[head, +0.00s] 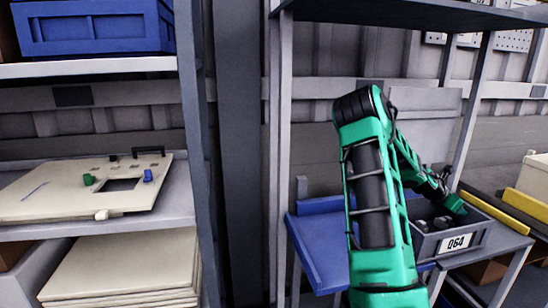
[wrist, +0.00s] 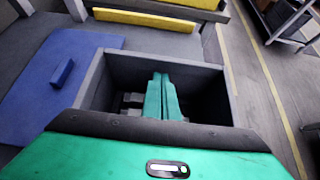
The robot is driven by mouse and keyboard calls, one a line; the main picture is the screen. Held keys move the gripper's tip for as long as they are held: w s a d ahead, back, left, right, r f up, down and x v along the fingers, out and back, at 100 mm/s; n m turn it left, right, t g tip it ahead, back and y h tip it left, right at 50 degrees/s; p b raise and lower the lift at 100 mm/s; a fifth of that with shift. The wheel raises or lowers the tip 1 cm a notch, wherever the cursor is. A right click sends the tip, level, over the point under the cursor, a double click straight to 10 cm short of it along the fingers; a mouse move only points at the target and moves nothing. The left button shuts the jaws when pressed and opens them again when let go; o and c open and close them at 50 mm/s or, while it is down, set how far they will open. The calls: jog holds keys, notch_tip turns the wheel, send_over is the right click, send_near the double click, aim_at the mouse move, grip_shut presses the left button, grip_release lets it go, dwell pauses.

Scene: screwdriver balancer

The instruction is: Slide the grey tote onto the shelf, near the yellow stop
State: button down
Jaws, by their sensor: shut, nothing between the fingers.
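The grey tote (head: 425,249) sits at the right end of the shelf, with a white label reading Q64 on its front. Its grey wall also shows in the wrist view (wrist: 238,100). Dark items lie inside it, partly hidden. A yellow bar (head: 502,213), the likely stop, lies behind and right of the tote. In the wrist view the yellow bar (wrist: 160,21) lies beyond the tote's far wall, with a gap. My gripper (wrist: 162,95) has its green fingers together, empty, over or inside the tote's opening. In the head view my gripper (head: 455,206) is at the tote, its tips unclear.
A blue panel with a raised block (wrist: 62,72) lies on the shelf left of the tote. A shelf upright (head: 278,150) and an upper shelf (head: 400,14) frame my arm. A second rack at left holds a blue crate (head: 95,28) and a cream panel (head: 60,190).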

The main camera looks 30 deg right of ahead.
jog(key=shift+s+d, duration=0.2)
jog(key=shift+d, duration=0.35)
jog(key=shift+a, duration=0.1)
jog(key=shift+w+a+r, duration=0.1)
jog(key=shift+w+a, duration=0.1)
jog(key=shift+a, duration=0.4)
jog(key=shift+w+a, duration=0.2)
jog(key=shift+a, duration=0.35)
notch_tip(320, 180, up, 15)
dwell(0.7)
